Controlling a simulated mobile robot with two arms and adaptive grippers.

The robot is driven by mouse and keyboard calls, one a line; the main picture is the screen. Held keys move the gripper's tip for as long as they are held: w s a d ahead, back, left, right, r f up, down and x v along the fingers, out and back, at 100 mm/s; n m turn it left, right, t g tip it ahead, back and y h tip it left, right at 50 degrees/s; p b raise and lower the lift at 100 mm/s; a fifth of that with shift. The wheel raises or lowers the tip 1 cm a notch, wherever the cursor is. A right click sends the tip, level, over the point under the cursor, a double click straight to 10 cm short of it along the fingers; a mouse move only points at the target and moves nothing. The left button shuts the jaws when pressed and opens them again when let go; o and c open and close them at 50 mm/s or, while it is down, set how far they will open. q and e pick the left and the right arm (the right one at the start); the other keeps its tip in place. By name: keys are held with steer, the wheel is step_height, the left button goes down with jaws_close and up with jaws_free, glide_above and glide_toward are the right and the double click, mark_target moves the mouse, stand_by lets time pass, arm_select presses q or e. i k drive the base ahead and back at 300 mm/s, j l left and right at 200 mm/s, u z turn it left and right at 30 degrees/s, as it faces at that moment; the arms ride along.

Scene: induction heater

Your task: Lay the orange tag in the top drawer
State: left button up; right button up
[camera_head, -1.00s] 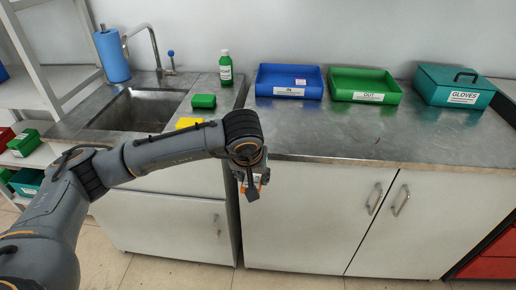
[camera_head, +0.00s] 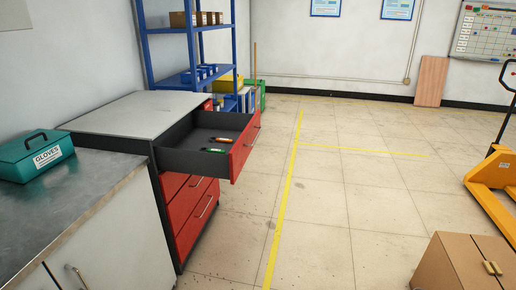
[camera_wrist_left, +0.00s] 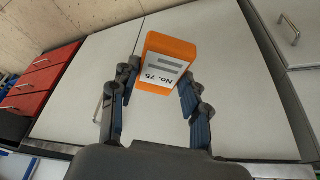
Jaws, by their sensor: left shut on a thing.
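The orange tag (camera_wrist_left: 170,57), with a white label reading "No. 75", is between the fingers of my left gripper (camera_wrist_left: 158,95) in the left wrist view. The gripper is shut on it, with cabinet doors behind. My left gripper does not show in the head view now. The top drawer (camera_head: 209,154) is pulled out of the red-fronted cabinet in the head view. Two small tools, one with an orange-red handle (camera_head: 221,140) and one with a green handle (camera_head: 216,150), lie in it. My right gripper is in neither view.
A teal GLOVES box (camera_head: 36,156) stands on the metal counter (camera_head: 75,210) left of the cabinet. A blue shelf rack (camera_head: 190,75) stands behind. A yellow pallet truck (camera_head: 492,188) and a cardboard box (camera_head: 462,265) are at right. The floor (camera_head: 335,190) before the drawer is clear.

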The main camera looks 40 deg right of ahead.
mark_target(228, 137)
steer(key=i+z, duration=0.2)
steer(key=z, duration=0.25)
steer(key=i+z, duration=0.15)
steer(key=z, duration=0.35)
steer(key=i+z, duration=0.2)
steer(key=z, duration=0.25)
steer(key=i+j+z, duration=0.15)
steer(key=z, duration=0.3)
